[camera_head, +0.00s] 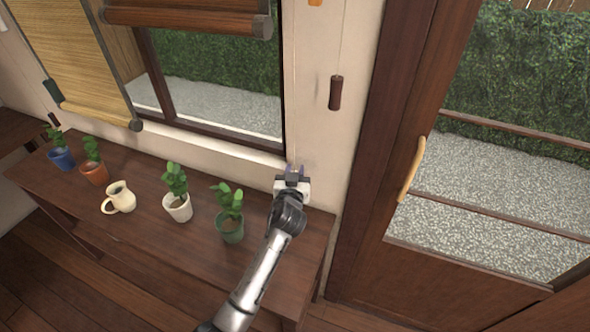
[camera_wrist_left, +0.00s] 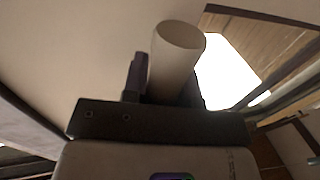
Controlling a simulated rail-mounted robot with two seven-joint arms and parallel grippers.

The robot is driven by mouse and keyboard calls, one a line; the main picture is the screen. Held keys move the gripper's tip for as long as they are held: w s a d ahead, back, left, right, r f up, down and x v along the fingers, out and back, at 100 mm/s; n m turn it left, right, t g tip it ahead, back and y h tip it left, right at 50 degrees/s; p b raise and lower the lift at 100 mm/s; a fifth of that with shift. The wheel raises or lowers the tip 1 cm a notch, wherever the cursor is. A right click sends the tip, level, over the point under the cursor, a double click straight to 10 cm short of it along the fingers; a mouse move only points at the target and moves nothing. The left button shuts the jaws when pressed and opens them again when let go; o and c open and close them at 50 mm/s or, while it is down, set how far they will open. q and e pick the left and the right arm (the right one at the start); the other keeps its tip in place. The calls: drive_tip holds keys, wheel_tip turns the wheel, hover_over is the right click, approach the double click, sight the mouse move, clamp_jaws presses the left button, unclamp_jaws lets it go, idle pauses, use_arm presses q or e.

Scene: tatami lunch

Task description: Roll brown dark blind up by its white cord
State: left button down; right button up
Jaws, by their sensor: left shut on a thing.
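The dark brown blind (camera_head: 190,17) is at the top of the head view, over the right-hand part of the window, its lower roll high above the sill. My left gripper (camera_head: 294,170) is at the wall just right of the window's lower corner, shut on a pale cylindrical pull. The pull (camera_wrist_left: 178,50) shows large in the left wrist view, beside a dark finger; in the head view the gripper hides it. My right gripper is not in view.
A dark brown pull (camera_head: 335,92) hangs on a thin cord to the right. A tan blind (camera_head: 70,50) hangs at left. Potted plants and a cream jug (camera_head: 119,197) stand on the wooden table (camera_head: 130,230) below. A door handle (camera_head: 411,170) is at right.

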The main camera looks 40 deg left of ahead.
use_arm(q)
drive_tip(key=shift+f+b, duration=0.95)
drive_tip(key=shift+f, duration=0.9)
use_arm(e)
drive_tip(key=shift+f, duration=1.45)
use_arm(q)
drive_tip(key=c, duration=0.9)
unclamp_jaws()
drive_tip(key=shift+r, duration=0.1)
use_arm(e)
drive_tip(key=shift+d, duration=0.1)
use_arm(q)
drive_tip(key=shift+s+d, duration=0.25)
drive_tip(key=shift+s, duration=0.05)
drive_tip(key=p+v, duration=0.1)
drive_tip(key=v, duration=1)
drive_tip(key=shift+p, duration=0.3)
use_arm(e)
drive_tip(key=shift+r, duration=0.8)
use_arm(q)
drive_tip(key=shift+s, duration=0.1)
